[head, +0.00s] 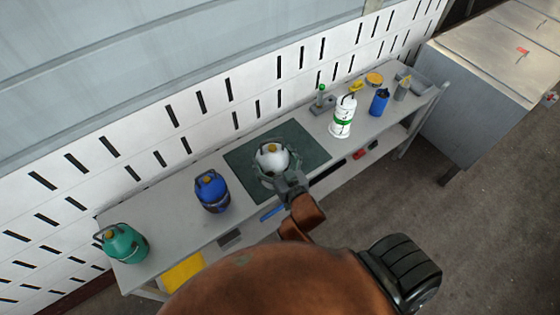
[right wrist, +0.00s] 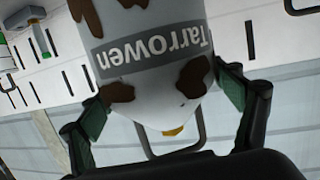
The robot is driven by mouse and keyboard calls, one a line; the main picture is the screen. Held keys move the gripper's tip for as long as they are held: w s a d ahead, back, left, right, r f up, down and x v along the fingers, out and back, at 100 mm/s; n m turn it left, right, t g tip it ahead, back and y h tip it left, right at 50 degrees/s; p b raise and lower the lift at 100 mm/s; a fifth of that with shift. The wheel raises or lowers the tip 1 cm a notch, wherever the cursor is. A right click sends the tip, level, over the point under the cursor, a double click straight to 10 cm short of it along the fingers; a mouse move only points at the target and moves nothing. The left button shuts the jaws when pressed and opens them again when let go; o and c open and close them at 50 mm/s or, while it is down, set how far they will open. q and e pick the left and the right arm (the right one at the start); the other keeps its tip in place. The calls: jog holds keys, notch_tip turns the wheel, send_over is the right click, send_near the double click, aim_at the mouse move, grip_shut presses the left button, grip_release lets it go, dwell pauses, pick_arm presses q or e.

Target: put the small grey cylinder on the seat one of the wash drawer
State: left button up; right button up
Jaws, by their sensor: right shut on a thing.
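The small grey cylinder (head: 270,157) is pale grey-white with a yellowish valve on top. It is over the dark green mat on the bench in the head view. In the right wrist view the grey cylinder (right wrist: 150,85) fills the middle, with brown rust patches and a grey "Tarrowen" band, upside down in the picture. My right gripper (head: 277,173) is shut on it, a finger on each side. Whether its base touches the mat is hidden. My left gripper is not in view. I cannot make out a wash drawer or its seats.
On the bench stand a teal cylinder (head: 124,243), a blue cylinder (head: 212,191), a white-and-green cylinder (head: 342,117) and a smaller blue one (head: 379,102). The dark green mat (head: 305,146) lies mid-bench. A slotted white wall (head: 200,125) runs behind. A metal cabinet (head: 480,105) stands right.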

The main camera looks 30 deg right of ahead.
jog(key=w+d+f, duration=0.3)
jog(key=w+d, duration=0.4)
jog(key=w, duration=0.1)
jog(key=w+d+f+b, duration=0.1)
jog(key=w+d+f, duration=0.3)
jog(key=f, duration=0.5)
jog(key=shift+w+h, duration=0.2)
jog(key=shift+h, duration=0.1)
jog(key=shift+f, duration=0.15)
jog(key=o, duration=1.6)
jog(key=shift+f, duration=0.35)
jog(key=o, duration=0.4)
jog(key=shift+s, duration=0.1)
jog(key=shift+r, duration=0.1)
